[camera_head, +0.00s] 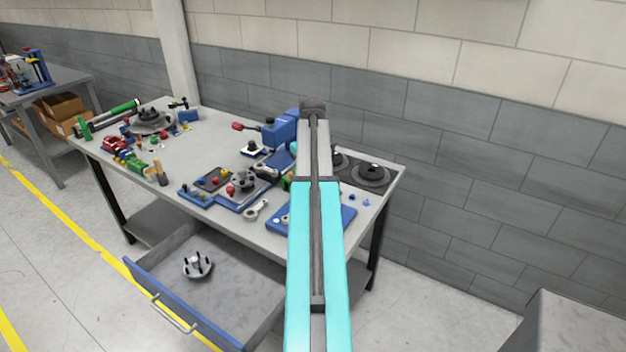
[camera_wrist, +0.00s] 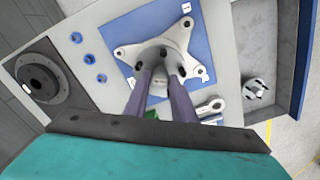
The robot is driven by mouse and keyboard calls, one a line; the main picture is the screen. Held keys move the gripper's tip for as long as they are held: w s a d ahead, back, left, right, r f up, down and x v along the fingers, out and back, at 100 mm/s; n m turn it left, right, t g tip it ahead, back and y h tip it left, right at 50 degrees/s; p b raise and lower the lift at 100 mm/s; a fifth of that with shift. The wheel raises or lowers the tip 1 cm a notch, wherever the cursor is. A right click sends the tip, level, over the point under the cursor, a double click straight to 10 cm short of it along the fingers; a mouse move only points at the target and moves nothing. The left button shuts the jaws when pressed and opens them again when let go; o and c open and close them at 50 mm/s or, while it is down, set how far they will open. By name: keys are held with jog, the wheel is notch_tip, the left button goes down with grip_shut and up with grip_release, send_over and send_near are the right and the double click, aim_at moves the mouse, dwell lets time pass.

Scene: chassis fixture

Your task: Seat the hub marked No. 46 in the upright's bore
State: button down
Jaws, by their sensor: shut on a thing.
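My gripper (camera_wrist: 163,72) is shut on a light grey rounded part, seemingly the hub (camera_wrist: 162,51), over the upright in the wrist view. A small marking shows between the fingers but is too small to read. The upright (camera_wrist: 129,52) is light grey with several arms and lies on a blue plate (camera_wrist: 110,37). The fingers hide part of both, and I cannot tell whether the hub is in the bore or above it. In the head view my arm hides them; the blue plate (camera_head: 342,217) shows beside it.
A studded hub-like part (camera_head: 197,265) lies in the open drawer (camera_head: 228,299), also seen in the wrist view (camera_wrist: 255,89). A black round part (camera_head: 371,173) is at the bench's right end. Several blue rings (camera_wrist: 88,59) lie beside the plate. Tools and parts crowd the bench's left.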

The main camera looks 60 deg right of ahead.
jog(key=shift+f, duration=0.45)
jog(key=shift+s+f, duration=0.1)
jog(key=shift+f, duration=0.2)
dwell(0.9)
jog(key=shift+f, duration=0.3)
jog(key=shift+f, duration=0.75)
dwell(1.4)
jog(key=c, duration=1.8)
grip_release()
jog(key=shift+r, duration=0.1)
jog(key=shift+r+p, duration=1.05)
jog(key=shift+r, duration=0.3)
